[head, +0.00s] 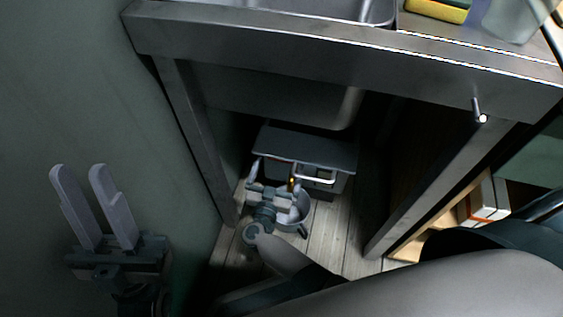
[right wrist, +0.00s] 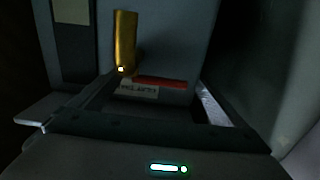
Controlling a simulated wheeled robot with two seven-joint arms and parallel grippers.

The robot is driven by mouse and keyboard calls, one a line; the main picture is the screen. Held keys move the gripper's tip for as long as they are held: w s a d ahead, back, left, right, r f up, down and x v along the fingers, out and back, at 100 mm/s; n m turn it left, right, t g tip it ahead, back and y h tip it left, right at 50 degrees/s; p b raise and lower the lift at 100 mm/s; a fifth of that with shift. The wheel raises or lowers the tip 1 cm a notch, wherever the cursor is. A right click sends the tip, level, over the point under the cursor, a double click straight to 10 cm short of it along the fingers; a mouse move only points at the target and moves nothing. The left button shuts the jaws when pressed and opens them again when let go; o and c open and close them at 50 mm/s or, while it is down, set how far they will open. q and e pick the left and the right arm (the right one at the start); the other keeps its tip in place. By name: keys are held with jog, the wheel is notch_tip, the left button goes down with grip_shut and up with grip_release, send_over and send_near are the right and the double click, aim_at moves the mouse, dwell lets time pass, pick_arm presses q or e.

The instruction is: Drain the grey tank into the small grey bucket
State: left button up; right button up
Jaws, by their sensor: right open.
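The grey tank (head: 312,147) stands on the floor under the sink, with a flat dark lid and a pale handle on its front. In the right wrist view, a yellow lever (right wrist: 125,40) stands upright on the tank's front (right wrist: 175,45), above a red strip and a white label. My right gripper (head: 274,178) is open in front of the tank, its fingers pointing at the front near the lever. The small grey bucket (head: 303,212) is on the floor below, partly hidden by my right gripper. My left gripper (head: 95,205) is open and empty, far left, fingers up.
A metal sink table (head: 330,50) stands over the tank, with legs on both sides (head: 195,140). A yellow sponge (head: 437,10) lies on top. Boxes (head: 487,198) stand on a wooden shelf at right. Plank floor (head: 338,225) is bare right of the bucket.

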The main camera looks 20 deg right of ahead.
jog(key=c, duration=1.5)
jog(key=shift+o, duration=0.2)
jog(key=shift+r, duration=0.1)
